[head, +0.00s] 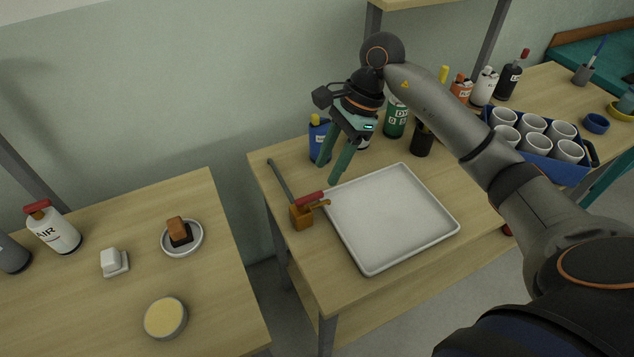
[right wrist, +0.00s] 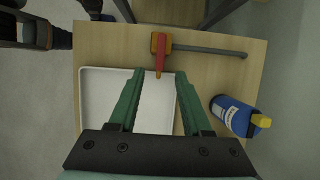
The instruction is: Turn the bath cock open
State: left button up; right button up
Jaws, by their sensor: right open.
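The bath cock has an orange-brass body (head: 301,217) at the left end of the middle table, with a grey pipe (head: 281,181) running to the back edge. Its red lever (head: 309,197) lies across the pipe line, above the spout, pointing toward the white tray (head: 388,217). In the right wrist view the red lever (right wrist: 162,52) points toward my fingers, and the pipe (right wrist: 212,50) runs right. My right gripper (head: 328,170) is open and empty, fingers down, behind and above the lever, apart from it. The right wrist view shows the gap between its fingertips (right wrist: 160,74). My left gripper is not in view.
A blue bottle (head: 319,140) stands close behind my right fingers, with a green bottle (head: 396,119) and a dark bottle (head: 422,139) farther right. A blue crate (head: 549,166) of white cups is at the right. A separate table (head: 215,285) stands left across a gap.

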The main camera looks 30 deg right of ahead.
aim_at(315, 194)
jog(key=x, duration=0.6)
jog(key=shift+a, duration=0.1)
jog(key=shift+c, duration=0.3)
grip_shut()
